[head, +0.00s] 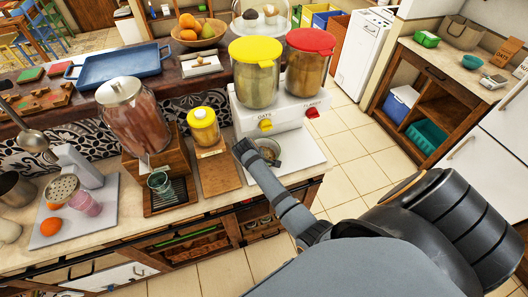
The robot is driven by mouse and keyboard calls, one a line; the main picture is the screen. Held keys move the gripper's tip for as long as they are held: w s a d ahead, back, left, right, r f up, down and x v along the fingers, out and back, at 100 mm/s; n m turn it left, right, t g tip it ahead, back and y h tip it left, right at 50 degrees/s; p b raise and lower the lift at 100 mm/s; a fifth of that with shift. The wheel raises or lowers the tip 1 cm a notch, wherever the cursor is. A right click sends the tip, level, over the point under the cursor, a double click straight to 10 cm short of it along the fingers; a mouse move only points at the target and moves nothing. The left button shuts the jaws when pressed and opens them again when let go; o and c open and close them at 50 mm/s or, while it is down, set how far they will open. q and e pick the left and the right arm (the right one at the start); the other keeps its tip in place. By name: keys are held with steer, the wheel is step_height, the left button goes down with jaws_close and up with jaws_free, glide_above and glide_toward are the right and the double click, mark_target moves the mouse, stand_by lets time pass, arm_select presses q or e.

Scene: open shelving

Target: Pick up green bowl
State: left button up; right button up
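My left gripper is out of view.
Yellow-lidded (256,75) and red-lidded (308,62) dispensers stand just behind. A yellow-topped jar (203,127), a wooden board (217,174), a large drink dispenser (138,120) and a greenish glass (159,182) stand to the left. The tray's right part is clear.

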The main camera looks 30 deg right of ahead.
steer(key=shift+w+d+f, duration=0.2)
steer(key=shift+d+f, duration=0.05)
steer(key=shift+f, duration=0.2)
steer(key=shift+s+a, duration=0.1)
jaws_close()
steer(key=shift+r, duration=0.15)
